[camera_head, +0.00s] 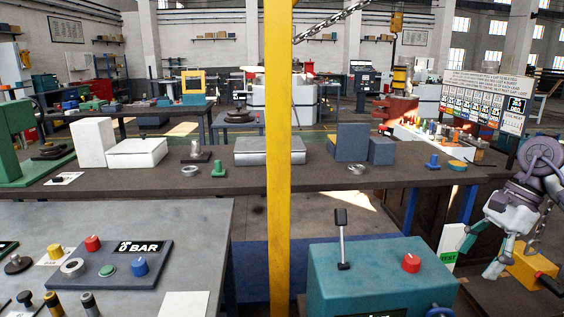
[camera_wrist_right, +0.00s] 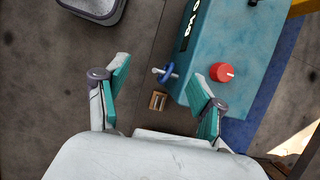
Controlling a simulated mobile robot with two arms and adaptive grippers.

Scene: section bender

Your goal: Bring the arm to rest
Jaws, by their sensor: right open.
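My right gripper (camera_head: 482,253) is at the right edge of the head view, its arm coming in from the right. Its teal-padded fingers are spread apart and nothing shows between them. In the head view it is right of the teal machine box (camera_head: 380,277), which carries a red button (camera_head: 411,263) and a black-topped lever (camera_head: 341,238). The right wrist view shows the open gripper (camera_wrist_right: 160,90) from behind, with the teal box (camera_wrist_right: 235,45) and red button (camera_wrist_right: 221,72) beyond the fingers. My left gripper does not show in either view.
A yellow post (camera_head: 278,150) stands upright mid-view. A grey table (camera_head: 205,215) with a button panel (camera_head: 120,265) is at left. A long dark bench (camera_head: 310,180) crosses behind. A yellow block (camera_head: 533,268) shows near the right gripper. A grey tray (camera_wrist_right: 108,18) lies below in the wrist view.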

